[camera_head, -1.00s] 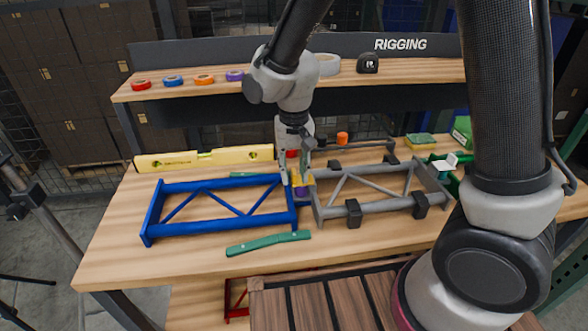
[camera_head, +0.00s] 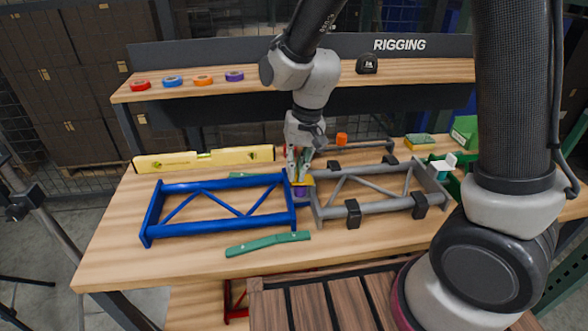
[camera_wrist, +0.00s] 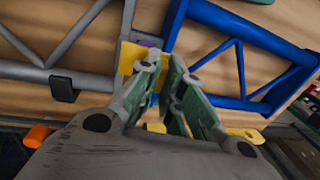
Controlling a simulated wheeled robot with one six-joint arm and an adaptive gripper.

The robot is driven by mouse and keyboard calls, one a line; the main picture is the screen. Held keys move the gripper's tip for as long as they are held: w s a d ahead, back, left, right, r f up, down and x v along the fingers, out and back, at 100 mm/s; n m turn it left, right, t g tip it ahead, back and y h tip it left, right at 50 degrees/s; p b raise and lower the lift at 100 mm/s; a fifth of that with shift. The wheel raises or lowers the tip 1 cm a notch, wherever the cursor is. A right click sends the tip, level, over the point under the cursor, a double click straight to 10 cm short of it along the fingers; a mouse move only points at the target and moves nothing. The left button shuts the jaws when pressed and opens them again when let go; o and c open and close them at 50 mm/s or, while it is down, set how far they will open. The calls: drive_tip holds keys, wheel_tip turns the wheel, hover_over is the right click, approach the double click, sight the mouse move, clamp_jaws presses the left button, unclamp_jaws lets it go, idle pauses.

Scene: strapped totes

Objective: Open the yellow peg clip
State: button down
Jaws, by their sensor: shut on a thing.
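The yellow peg clip (camera_head: 309,181) sits at the joint between the blue truss frame (camera_head: 217,187) and the grey truss frame (camera_head: 365,207), with a purple part (camera_head: 300,192) just below it. My gripper (camera_head: 298,177) points down at the clip and is shut on it. In the wrist view, a flat yellow part of the clip (camera_wrist: 130,56) shows beside the fingertips of my gripper (camera_wrist: 171,62). The fingers hide the exact place of contact.
Dark clamps (camera_head: 353,212) hold the grey frame. A green flat bar (camera_head: 268,243) lies in front and a yellow level (camera_head: 205,159) behind. A green box (camera_head: 464,131) stands at the right. Tape rolls (camera_head: 203,79) line the shelf. The table's front left is clear.

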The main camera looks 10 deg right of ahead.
drive_tip(key=d+y, duration=0.1)
drive_tip(key=y, duration=0.1)
drive_tip(key=d+r+y, duration=0.1)
drive_tip(key=y, duration=0.1)
drive_tip(key=shift+w+d+r, duration=0.1)
drive_tip(key=shift+d, duration=0.15)
drive_tip(key=d+f+y, duration=0.1)
drive_tip(key=d+y, duration=0.5)
drive_tip(key=y, duration=0.7)
drive_tip(key=shift+d+f+y, duration=0.25)
drive_tip(key=shift+f+y, duration=0.1)
drive_tip(key=shift+y, duration=0.05)
